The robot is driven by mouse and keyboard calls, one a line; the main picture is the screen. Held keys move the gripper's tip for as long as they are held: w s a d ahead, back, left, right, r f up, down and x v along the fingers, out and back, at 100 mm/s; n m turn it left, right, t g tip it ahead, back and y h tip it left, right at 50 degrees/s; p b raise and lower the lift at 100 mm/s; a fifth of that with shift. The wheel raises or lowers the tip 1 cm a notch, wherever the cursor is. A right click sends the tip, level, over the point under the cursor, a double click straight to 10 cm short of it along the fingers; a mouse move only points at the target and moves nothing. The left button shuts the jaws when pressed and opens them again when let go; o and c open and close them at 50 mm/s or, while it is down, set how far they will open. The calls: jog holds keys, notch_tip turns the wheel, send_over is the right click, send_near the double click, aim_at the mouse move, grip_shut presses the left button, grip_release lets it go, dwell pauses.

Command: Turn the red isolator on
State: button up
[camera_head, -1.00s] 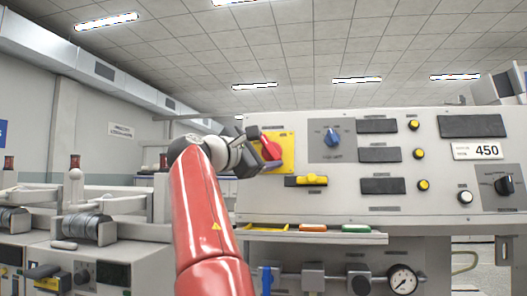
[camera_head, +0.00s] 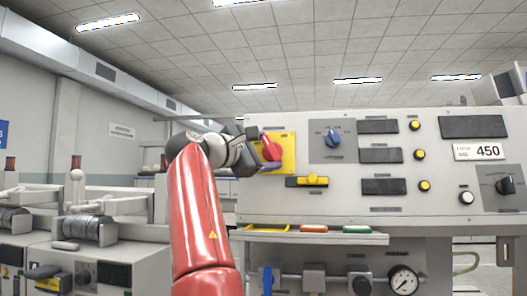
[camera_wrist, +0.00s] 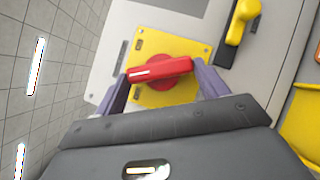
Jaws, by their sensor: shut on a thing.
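The red isolator handle (camera_wrist: 160,70) sits on a round red base on a yellow plate (camera_wrist: 190,46) in the wrist view. In the head view the red handle (camera_head: 269,146) shows on the yellow plate (camera_head: 289,150) at the panel's left, partly hidden by my gripper. My gripper (camera_wrist: 161,80) has one finger at each end of the handle and is shut on it. In the head view my gripper (camera_head: 262,158) is up against the plate. The handle's lettering is too small to read.
A yellow handle (camera_head: 308,181) on a black base is just below right of the plate. A blue knob (camera_head: 333,138) is to its right. A ledge with coloured trays (camera_head: 314,229) juts out below. Bobbin machines (camera_head: 88,228) stand at the left.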

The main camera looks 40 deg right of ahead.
jog(key=o, duration=1)
jog(key=shift+a, duration=0.1)
jog(key=a, duration=0.2)
jog(key=a+b, duration=0.1)
jog(key=a, duration=0.2)
jog(key=s+a, duration=0.1)
jog(key=a, duration=0.1)
jog(key=shift+s+a+f+b, duration=0.1)
jog(key=shift+a+f+b, duration=0.15)
jog(key=shift+f+b, duration=0.1)
